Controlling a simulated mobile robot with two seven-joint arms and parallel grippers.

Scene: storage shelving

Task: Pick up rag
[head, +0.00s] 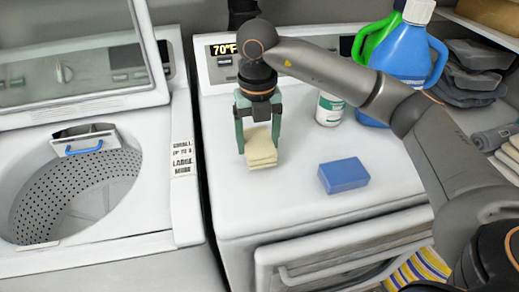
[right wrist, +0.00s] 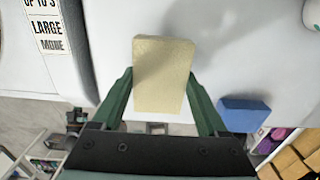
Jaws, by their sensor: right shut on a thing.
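The rag (head: 261,152) is a folded, pale yellow cloth on the left part of the dryer's white top in the head view. My right gripper (head: 258,138) points down over it, with one green finger on each side, and is shut on it. In the right wrist view the rag (right wrist: 163,75) lies between the two green fingers of my right gripper (right wrist: 163,100). I cannot tell whether the rag is touching the dryer top or just above it. My left gripper is not in view.
A blue sponge-like block (head: 344,175) lies right of the rag on the dryer top (head: 290,200). A white bottle (head: 329,109) and a blue jug (head: 402,52) stand behind it. The open washer (head: 75,185) is on the left. Folded cloths (head: 474,72) are at the right.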

